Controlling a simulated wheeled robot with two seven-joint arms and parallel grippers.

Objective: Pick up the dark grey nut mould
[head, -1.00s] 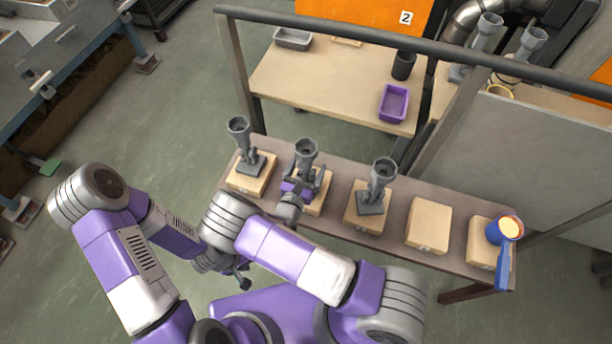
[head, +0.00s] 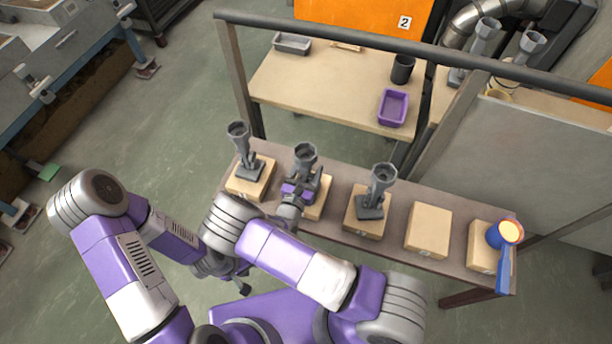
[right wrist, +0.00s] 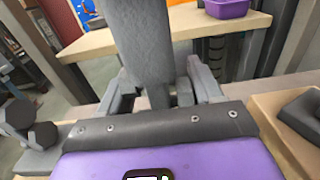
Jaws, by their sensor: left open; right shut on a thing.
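Three grey moulds with funnel-like tops stand upright on wooden blocks along the bench in the head view: a left one (head: 238,135), a middle one (head: 305,154) and a right one (head: 381,177). I cannot tell by shape alone which is the nut mould. My right gripper (head: 300,186) is shut on the middle mould. The right wrist view shows the fingers (right wrist: 158,90) on either side of its grey body (right wrist: 145,45). Its base is largely hidden. My left gripper (head: 243,287) is open and empty, low in front of the bench, partly hidden by my right arm.
The narrow bench (head: 398,240) also bears a bare wooden block (head: 429,229) and a blue ladle (head: 505,262) at the right end. A rail (head: 350,41) runs behind it. The table beyond holds a purple tray (head: 393,107), a grey tray (head: 292,43) and a dark cup (head: 403,68).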

